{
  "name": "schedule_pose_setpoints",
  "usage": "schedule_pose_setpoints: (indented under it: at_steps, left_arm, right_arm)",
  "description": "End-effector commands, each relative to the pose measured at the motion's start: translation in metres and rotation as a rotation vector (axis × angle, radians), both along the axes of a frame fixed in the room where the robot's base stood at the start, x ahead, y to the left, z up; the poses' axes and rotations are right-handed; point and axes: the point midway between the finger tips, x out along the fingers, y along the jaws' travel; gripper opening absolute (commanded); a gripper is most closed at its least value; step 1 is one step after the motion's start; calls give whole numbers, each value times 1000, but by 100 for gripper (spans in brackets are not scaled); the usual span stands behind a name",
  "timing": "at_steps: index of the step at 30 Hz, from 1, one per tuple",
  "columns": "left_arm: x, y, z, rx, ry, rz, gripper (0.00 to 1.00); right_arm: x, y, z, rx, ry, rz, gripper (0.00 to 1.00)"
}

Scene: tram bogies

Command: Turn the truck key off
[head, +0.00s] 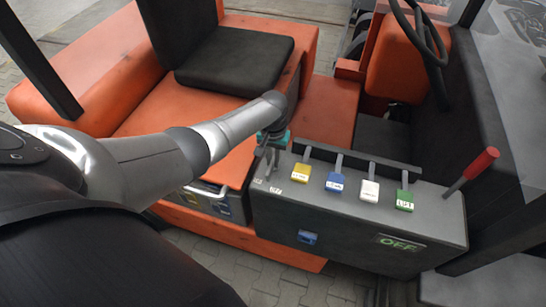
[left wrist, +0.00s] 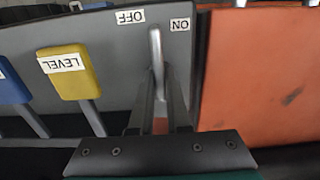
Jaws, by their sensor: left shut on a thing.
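The truck key (left wrist: 156,45), a slim silver bar, stands on the grey console between the OFF label (left wrist: 130,17) and the ON label (left wrist: 180,25), which appear upside down in the left wrist view. My left gripper (left wrist: 159,88) is shut on the key. In the head view my left gripper (head: 269,168) reaches down to the left end of the console (head: 340,215); the key is hard to make out there. A display (head: 400,243) on the console's side reads OFF in green. My right gripper is not in view.
Yellow (head: 300,173), blue (head: 335,182), white (head: 369,191) and green (head: 404,200) levers stand in a row right of the key. A red-handled lever (head: 482,163) is farther right. The orange truck body and black seat (head: 235,60) lie behind.

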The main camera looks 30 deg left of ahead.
Motion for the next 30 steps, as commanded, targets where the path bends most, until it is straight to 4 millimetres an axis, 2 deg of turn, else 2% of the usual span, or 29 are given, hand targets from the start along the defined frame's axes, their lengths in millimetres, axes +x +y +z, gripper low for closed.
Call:
schedule_pose_setpoints:
  at_steps: [12, 13, 21, 30]
  left_arm:
    - [2, 0, 1, 0, -4, 12, 0]
    - [2, 0, 1, 0, -4, 12, 16]
    - [1, 0, 1, 0, -3, 10, 45]
    - [1, 0, 2, 0, -2, 9, 45]
  right_arm:
    - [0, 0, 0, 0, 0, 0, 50]
    - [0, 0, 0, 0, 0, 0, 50]
    - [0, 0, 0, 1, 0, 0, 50]
    - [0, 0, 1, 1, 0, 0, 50]
